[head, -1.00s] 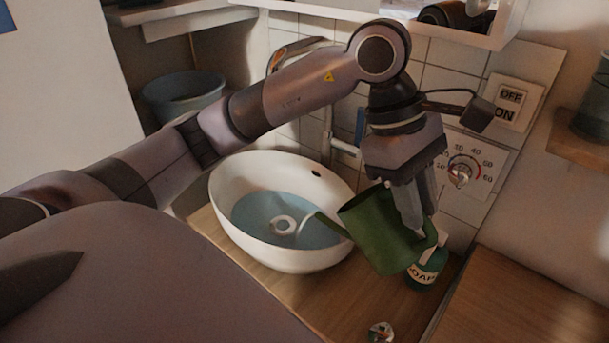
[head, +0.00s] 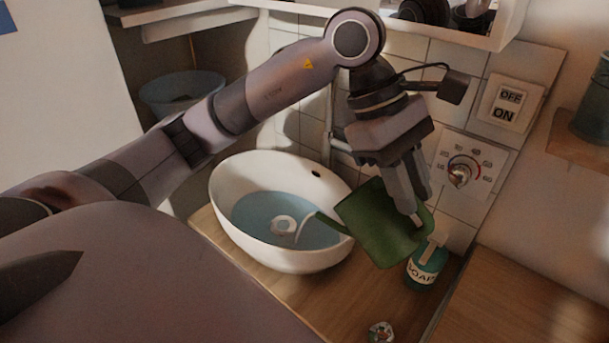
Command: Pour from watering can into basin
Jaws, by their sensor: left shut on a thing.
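The green watering can (head: 373,228) is tilted to the left, with its spout over the right rim of the white basin (head: 262,256). A pale stream runs from the spout into the basin. Blue water (head: 262,212) lies in the basin, with a ring-shaped white splash where the stream lands. My left gripper (head: 415,216) comes down from above at the can's right side and is shut on it. The can's handle is mostly hidden by the fingers. My right gripper is not in view.
A green soap bottle (head: 424,268) stands just right of the can on the wooden counter (head: 335,300). A small round object (head: 380,331) lies at the front. A dial panel (head: 463,170) and an OFF/ON switch (head: 507,103) are on the wall behind. A bucket (head: 180,92) sits back left.

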